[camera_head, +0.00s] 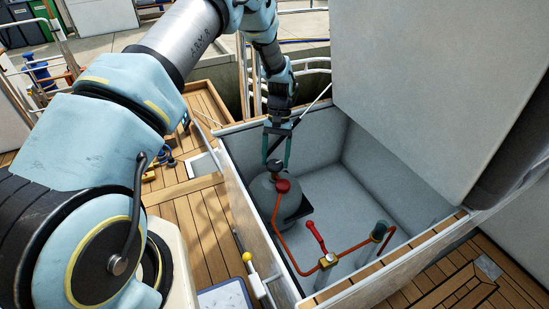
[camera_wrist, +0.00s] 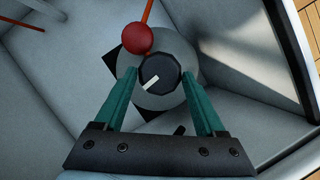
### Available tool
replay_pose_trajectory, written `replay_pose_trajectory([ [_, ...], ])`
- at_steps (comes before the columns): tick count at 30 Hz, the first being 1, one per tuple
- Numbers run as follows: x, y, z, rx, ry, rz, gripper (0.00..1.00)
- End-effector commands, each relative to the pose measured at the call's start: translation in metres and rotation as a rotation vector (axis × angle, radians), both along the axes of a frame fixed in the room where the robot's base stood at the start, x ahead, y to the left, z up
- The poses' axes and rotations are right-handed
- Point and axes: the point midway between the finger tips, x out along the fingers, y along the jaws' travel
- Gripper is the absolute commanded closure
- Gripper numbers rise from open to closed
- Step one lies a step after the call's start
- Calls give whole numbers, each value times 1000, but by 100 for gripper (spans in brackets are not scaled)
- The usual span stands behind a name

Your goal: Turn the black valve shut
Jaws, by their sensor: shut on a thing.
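The black valve (camera_head: 274,166) is a round, many-sided knob on top of a grey gas bottle (camera_head: 265,205) inside an open locker. In the wrist view the valve (camera_wrist: 160,74) carries a white mark that points to the lower left. My gripper (camera_head: 276,158) reaches down into the locker from above. Its green fingers (camera_wrist: 160,75) stand on either side of the knob, and it is shut on the valve. A red round part (camera_wrist: 137,38) sits beside the valve on the bottle; it also shows in the head view (camera_head: 282,186).
An orange hose (camera_head: 280,235) runs from the red part to a brass fitting with a red lever (camera_head: 316,236). Locker walls (camera_head: 236,190) surround the bottle closely. The raised lid (camera_head: 430,90) stands on the right. A yellow-knobbed lever (camera_head: 247,257) is outside the front wall.

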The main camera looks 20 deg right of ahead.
Motion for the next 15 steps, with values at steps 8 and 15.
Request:
replay_pose_trajectory([
  [8, -2, -2, 0, 1, -1, -266, 83],
  [15, -4, -4, 1, 0, -1, -494, 83],
])
